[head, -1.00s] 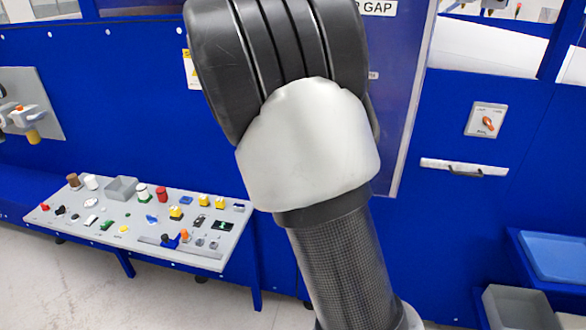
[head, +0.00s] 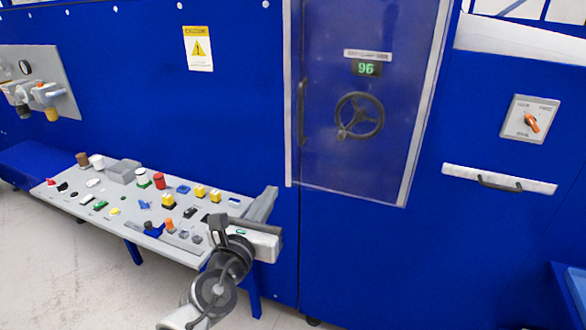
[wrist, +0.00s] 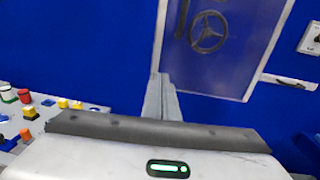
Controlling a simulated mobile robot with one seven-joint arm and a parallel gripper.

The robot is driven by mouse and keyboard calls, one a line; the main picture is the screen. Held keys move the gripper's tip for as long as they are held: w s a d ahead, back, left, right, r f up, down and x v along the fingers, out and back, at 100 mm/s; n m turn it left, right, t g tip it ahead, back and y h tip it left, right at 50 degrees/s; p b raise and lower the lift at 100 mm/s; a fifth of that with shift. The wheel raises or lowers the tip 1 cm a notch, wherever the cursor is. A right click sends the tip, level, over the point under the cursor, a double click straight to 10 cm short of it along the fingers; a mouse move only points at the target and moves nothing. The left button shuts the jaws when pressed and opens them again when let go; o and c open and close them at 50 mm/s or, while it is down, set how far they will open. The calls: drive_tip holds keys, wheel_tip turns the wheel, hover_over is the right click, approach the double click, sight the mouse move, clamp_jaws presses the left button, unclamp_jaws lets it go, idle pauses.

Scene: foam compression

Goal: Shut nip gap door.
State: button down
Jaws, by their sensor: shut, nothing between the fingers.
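The nip gap door (head: 345,165) is a see-through panel with a pale frame on the blue machine wall. It has a dark vertical handle (head: 302,110) on its left side. A dark handwheel (head: 360,116) and a green display reading 96 (head: 366,69) show through it. I cannot tell whether the door is flush or slightly ajar. My gripper (head: 267,203) is shut and empty, below and left of the door's lower left corner, apart from it. In the wrist view the shut fingers (wrist: 161,95) point toward the wall near that corner, with the door (wrist: 225,75) beyond.
A grey control panel (head: 65,193) with several coloured buttons juts out at left, close under my gripper. A rotary switch (head: 530,119) and a drawer-like pale bar with a handle (head: 499,181) are right of the door. A blue bin (head: 577,285) stands at lower right.

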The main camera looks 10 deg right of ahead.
sight(291, 158)
drive_tip(key=x, duration=1.3)
drive_tip(key=shift+w+d, duration=0.15)
drive_tip(key=shift+w, duration=0.2)
drive_tip(key=shift+w, duration=0.1)
